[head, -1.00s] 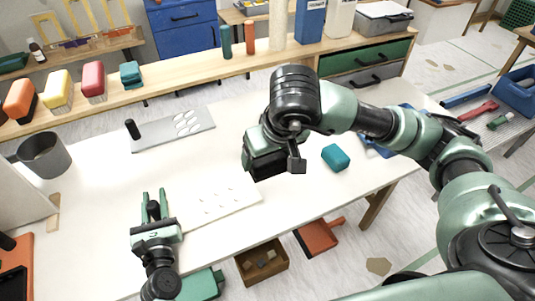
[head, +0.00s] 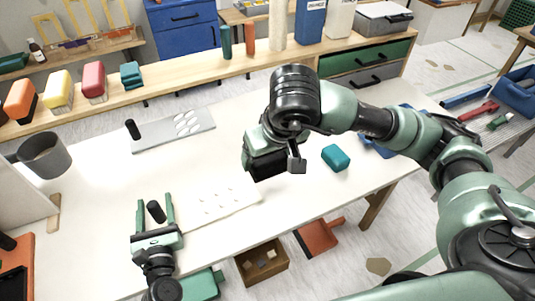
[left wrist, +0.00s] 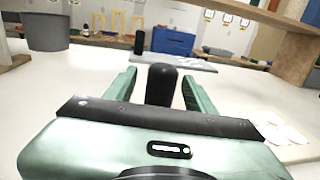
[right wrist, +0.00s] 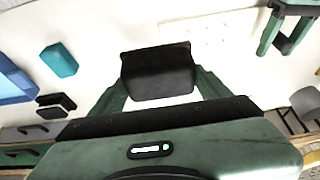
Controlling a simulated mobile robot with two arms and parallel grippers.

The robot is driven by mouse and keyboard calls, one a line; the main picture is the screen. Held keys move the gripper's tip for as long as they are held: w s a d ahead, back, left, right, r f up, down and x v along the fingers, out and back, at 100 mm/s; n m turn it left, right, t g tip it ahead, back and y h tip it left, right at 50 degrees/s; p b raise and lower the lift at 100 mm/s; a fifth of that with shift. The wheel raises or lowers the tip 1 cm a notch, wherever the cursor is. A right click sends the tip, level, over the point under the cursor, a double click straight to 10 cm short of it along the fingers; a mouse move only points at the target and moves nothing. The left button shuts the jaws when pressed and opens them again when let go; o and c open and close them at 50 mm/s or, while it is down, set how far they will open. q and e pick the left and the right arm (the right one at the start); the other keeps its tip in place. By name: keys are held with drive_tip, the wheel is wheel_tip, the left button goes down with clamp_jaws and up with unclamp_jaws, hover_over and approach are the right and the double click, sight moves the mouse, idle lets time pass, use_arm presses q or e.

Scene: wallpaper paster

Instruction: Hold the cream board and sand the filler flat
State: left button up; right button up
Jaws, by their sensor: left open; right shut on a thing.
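The cream board (head: 235,198) lies flat on the white table, with several pale filler spots. A black upright handle (head: 155,211) stands at its left end. My left gripper (head: 155,200) is open, one finger on each side of the handle; the left wrist view shows a gap on both sides of it. My right gripper (right wrist: 158,85) is shut on a dark sanding block (right wrist: 158,70), beyond the cream board's right end in the head view. The block's underside is hidden, so I cannot tell whether it touches the table.
A grey board (head: 172,131) with white filler patches and its own black handle lies behind. A teal block (head: 336,157) lies to the right. A shelf (head: 110,103) with coloured blocks runs along the back.

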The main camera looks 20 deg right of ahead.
use_arm(q)
drive_tip(key=shift+w, duration=0.15)
idle(0.3)
drive_tip(key=shift+w+d, duration=0.1)
drive_tip(key=shift+w, duration=0.7)
clamp_jaws()
drive_tip(key=shift+f+b, duration=0.1)
drive_tip(key=shift+b, duration=0.2)
idle(1.4)
